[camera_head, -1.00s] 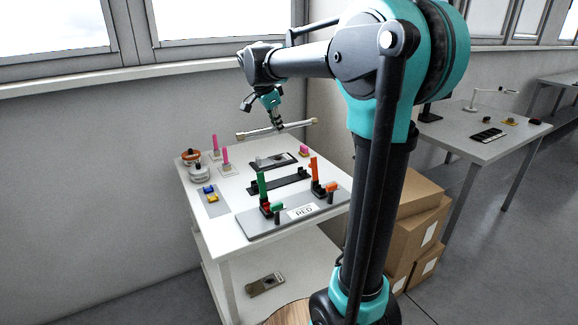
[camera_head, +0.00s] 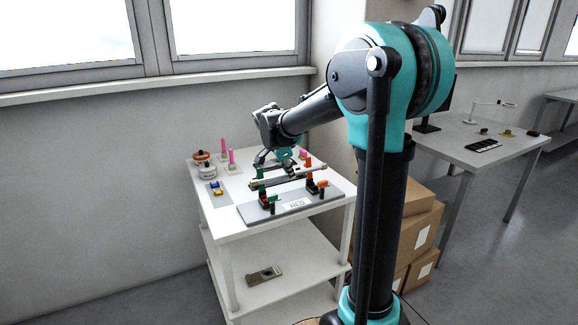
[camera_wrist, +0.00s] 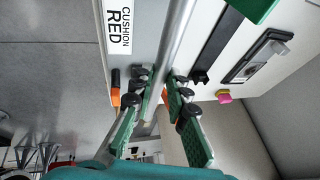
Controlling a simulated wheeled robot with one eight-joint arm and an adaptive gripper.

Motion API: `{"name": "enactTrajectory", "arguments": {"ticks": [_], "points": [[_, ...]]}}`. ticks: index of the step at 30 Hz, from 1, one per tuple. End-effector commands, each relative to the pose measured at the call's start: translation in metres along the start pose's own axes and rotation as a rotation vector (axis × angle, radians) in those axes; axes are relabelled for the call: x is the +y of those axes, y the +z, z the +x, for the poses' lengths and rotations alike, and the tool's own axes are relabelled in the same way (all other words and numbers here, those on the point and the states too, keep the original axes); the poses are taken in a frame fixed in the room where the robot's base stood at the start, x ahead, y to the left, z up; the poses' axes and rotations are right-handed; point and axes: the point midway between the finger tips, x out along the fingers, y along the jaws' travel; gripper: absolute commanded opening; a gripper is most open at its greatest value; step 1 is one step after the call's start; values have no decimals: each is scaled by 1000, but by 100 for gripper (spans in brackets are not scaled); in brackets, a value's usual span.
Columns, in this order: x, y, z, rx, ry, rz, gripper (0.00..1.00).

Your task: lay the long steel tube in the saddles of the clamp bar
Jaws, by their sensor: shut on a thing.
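The long steel tube (camera_head: 318,169) is held crosswise, low over the table, close to the clamp bar's upright parts in the head view. My gripper (camera_wrist: 158,84) is shut on the tube, which runs between its fingers in the wrist view (camera_wrist: 178,35). The clamp bar (camera_head: 285,209) is a grey plate with a green clamp (camera_head: 264,198) at left and an orange clamp (camera_head: 311,185) at right, their flaps standing up. A "CUSHION RED" label (camera_wrist: 119,27) lies on the plate. I cannot tell whether the tube touches the saddles.
Pink posts (camera_head: 231,158), round pots (camera_head: 207,171) and a small tray with blue and yellow pieces (camera_head: 217,188) stand at the table's left. A black bar (camera_wrist: 216,42) lies beside the tube in the wrist view. Cardboard boxes (camera_head: 420,232) stand at right.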

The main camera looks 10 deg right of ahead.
Motion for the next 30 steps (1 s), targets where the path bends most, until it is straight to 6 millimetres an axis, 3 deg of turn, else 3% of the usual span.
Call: {"name": "enactTrajectory", "arguments": {"ticks": [18,30], "points": [[13,19,45,0,0,0,0],[15,21,51,0,0,0,0]]}}
